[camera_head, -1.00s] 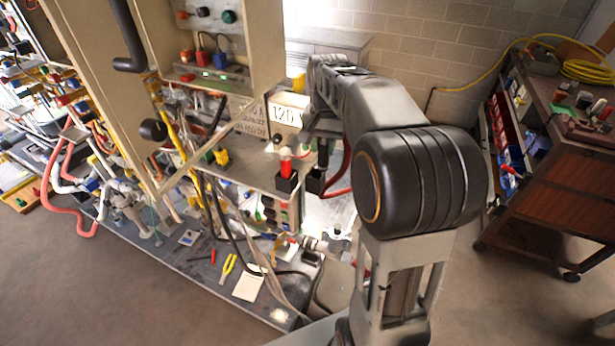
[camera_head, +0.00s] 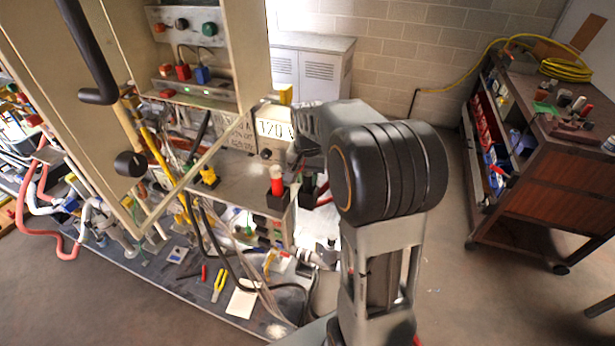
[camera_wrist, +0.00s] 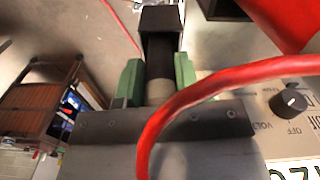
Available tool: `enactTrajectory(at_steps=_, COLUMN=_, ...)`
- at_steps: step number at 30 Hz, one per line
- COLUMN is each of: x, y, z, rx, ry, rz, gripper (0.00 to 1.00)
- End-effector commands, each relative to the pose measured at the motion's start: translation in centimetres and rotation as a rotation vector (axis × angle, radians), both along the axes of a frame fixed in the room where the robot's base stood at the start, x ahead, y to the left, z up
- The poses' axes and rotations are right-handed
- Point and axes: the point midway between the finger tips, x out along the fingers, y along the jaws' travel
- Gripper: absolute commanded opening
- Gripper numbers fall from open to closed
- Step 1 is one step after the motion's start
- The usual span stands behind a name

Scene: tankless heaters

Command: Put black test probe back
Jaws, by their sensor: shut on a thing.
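In the wrist view my gripper (camera_wrist: 158,82) has its two green finger pads closed around the black test probe (camera_wrist: 160,58). The probe's far end meets a square black holder (camera_wrist: 160,18); I cannot tell how deep it sits. A red cable (camera_wrist: 205,83) curves across the front of the gripper. In the head view my gripper (camera_head: 311,181) is mostly hidden behind my arm, close to the black holder (camera_head: 298,197). The red test probe (camera_head: 277,178) stands upright in its own black holder (camera_head: 278,201), left of the gripper.
A meter with a black dial (camera_wrist: 288,102) is beside the gripper in the wrist view. An open panel cabinet (camera_head: 195,55) stands at left. Tools and a white paper (camera_head: 242,301) lie on the lower board. A brown cart (camera_head: 540,200) stands right, with clear floor before it.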

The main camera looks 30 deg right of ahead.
Motion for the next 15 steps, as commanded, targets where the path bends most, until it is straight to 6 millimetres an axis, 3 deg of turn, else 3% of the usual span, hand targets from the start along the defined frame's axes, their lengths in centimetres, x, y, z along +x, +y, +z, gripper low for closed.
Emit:
enactTrajectory(at_steps=14, x=0.03, y=0.07, z=-0.86, rx=0.0, ry=-0.001, rz=0.002, gripper=0.16)
enactTrajectory(at_steps=15, x=0.03, y=0.07, z=-0.83, rx=0.0, ry=-0.001, rz=0.002, gripper=0.33)
